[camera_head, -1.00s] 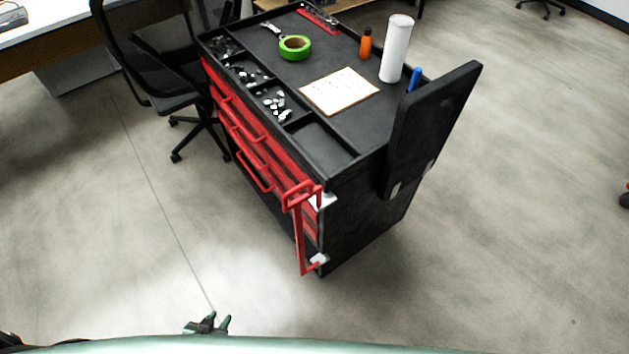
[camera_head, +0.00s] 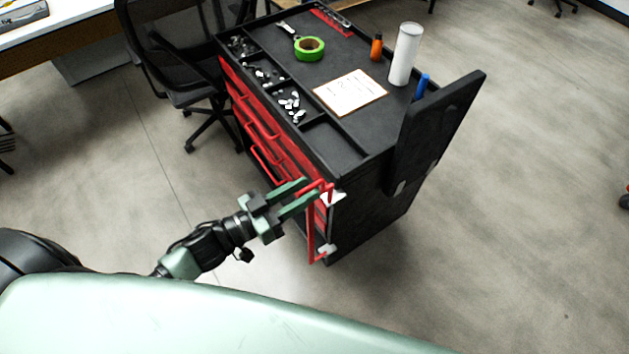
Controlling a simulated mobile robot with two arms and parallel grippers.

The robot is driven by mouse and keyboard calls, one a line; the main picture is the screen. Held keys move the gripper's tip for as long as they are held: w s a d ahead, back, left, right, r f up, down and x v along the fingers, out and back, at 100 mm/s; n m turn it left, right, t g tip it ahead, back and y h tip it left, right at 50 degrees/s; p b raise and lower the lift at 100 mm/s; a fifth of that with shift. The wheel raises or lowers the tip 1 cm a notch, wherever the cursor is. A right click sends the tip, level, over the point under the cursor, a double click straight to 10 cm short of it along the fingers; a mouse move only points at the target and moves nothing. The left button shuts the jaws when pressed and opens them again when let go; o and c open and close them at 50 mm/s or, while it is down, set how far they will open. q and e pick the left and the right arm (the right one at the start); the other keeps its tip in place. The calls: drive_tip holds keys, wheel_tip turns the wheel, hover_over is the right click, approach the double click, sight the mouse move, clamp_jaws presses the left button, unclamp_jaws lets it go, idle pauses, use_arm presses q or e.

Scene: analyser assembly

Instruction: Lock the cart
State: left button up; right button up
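The black cart (camera_head: 365,215) with red drawers (camera_head: 262,128) stands in the middle of the head view. A red locking bar (camera_head: 311,240) runs upright at its front right corner, by white brackets (camera_head: 332,197). It appears swung out from the drawer fronts. A red loop (camera_head: 318,188) is near its upper end. My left gripper (camera_head: 311,190) reaches in from the lower left. Its two green fingers are apart, with the tips close to the bar's upper end. I cannot tell whether they touch it. My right gripper is not in view.
On the cart top are green tape (camera_head: 309,48), a clipboard (camera_head: 349,92), an orange bottle (camera_head: 376,46) and a white roll (camera_head: 404,54). A black panel (camera_head: 436,130) rises at its right side. An office chair (camera_head: 180,60) stands to the left.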

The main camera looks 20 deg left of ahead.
use_arm(q)
drive_tip(key=shift+x, duration=1.55)
clamp_jaws()
